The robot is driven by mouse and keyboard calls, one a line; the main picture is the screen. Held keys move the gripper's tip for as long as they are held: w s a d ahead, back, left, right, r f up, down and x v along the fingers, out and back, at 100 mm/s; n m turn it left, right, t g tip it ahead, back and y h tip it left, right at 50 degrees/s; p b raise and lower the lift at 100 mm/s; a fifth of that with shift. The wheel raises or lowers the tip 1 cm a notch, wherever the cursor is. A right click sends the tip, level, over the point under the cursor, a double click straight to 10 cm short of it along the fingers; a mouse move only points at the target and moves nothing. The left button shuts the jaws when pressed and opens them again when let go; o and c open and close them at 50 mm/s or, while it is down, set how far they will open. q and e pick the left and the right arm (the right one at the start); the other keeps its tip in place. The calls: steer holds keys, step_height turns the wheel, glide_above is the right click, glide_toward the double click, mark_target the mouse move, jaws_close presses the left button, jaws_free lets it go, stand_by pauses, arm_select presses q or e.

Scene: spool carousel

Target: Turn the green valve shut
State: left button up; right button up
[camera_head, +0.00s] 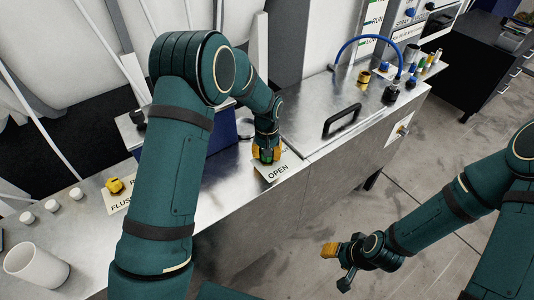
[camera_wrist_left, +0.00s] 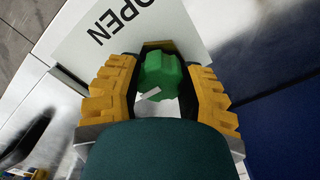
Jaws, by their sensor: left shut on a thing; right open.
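The green valve (camera_wrist_left: 160,72) sits on a white plate (camera_wrist_left: 85,50) marked OPEN. In the left wrist view its knob lies between the yellow fingers of my left gripper (camera_wrist_left: 160,95), which is shut on it. A small white mark shows on the near side of the valve. In the head view my left gripper (camera_head: 266,152) reaches down to the valve at the bench edge and mostly hides it; the OPEN plate (camera_head: 278,172) shows beside it. My right gripper (camera_head: 333,262) is open and empty, out over the floor at the lower right.
The metal bench (camera_head: 215,185) holds a yellow valve (camera_head: 115,185) on a FLUSH plate and a white cup (camera_head: 36,266) at left. A black handle (camera_head: 342,120), a blue hose (camera_head: 370,38) and several small coloured parts stand at right. A blue block (camera_wrist_left: 285,130) is close to my left gripper.

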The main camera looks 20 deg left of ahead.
arm_select(q)
steer(key=shift+f, duration=0.1)
steer(key=o, duration=1.2)
steer(key=shift+o, duration=0.2)
step_height(320, 180, up, 12)
steer(key=shift+s, duration=0.1)
